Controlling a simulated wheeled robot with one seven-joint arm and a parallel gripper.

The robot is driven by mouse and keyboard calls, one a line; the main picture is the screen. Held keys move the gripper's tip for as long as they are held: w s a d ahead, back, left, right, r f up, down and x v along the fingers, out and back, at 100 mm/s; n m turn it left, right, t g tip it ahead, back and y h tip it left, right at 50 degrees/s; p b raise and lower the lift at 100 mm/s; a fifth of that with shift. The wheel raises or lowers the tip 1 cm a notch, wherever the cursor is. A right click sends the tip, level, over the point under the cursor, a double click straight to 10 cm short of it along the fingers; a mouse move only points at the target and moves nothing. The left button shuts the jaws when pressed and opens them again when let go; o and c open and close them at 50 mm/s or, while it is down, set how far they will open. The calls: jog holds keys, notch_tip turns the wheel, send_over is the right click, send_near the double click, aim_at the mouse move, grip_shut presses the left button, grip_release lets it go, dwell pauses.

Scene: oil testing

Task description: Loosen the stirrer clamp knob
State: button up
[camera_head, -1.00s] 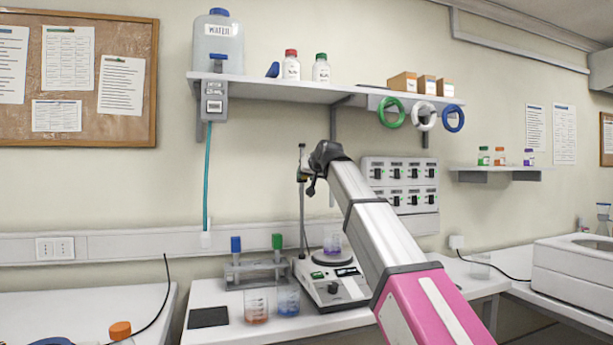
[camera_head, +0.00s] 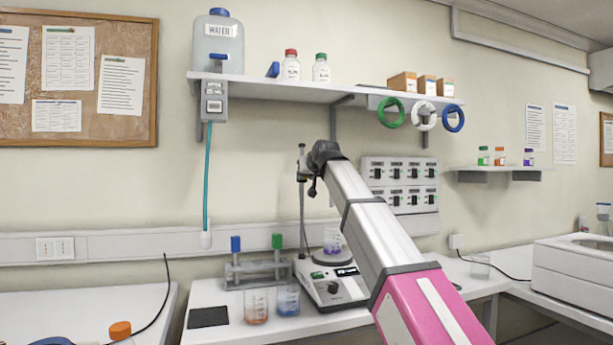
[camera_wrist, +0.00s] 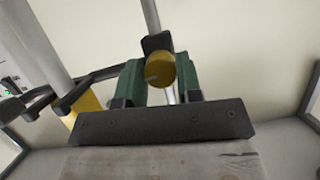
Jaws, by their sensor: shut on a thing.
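The yellow clamp knob (camera_wrist: 160,70) shows in the wrist view, in front of a black clamp block on an upright metal rod (camera_wrist: 151,18). My gripper (camera_wrist: 160,82) has its two green fingers on either side of the knob and is shut on it. In the head view, the stirrer (camera_head: 332,283) stands on the bench with its thin rod (camera_head: 302,205) upright behind it. My arm reaches across to the rod, and its wrist hides the knob and clamp there.
A beaker with purple liquid (camera_head: 333,243) sits on the stirrer. A tube rack (camera_head: 258,272), an orange beaker (camera_head: 256,306) and a blue beaker (camera_head: 288,299) stand to its left. The shelf (camera_head: 300,90) overhangs above. A black pad (camera_head: 208,317) lies at the front left.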

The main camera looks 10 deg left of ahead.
jog(key=shift+s+a+f+n+t+h, duration=0.1)
jog(key=shift+n+t+h, duration=0.75)
jog(key=shift+n, duration=1.1)
jog(key=shift+a+r+n+t+h, duration=0.1)
jog(key=shift+n+t+h, duration=0.75)
jog(key=shift+n, duration=1.05)
jog(key=shift+s+a+f+n+t+h, duration=0.1)
jog(key=shift+n+t+h, duration=0.5)
jog(key=shift+n+t, duration=0.95)
jog(key=shift+n+g, duration=0.45)
jog(key=shift+n, duration=0.15)
jog(key=o, duration=0.6)
jog(key=shift+o, duration=0.2)
jog(key=shift+s+d, duration=0.1)
jog(key=v, duration=1)
jog(key=shift+s, duration=0.3)
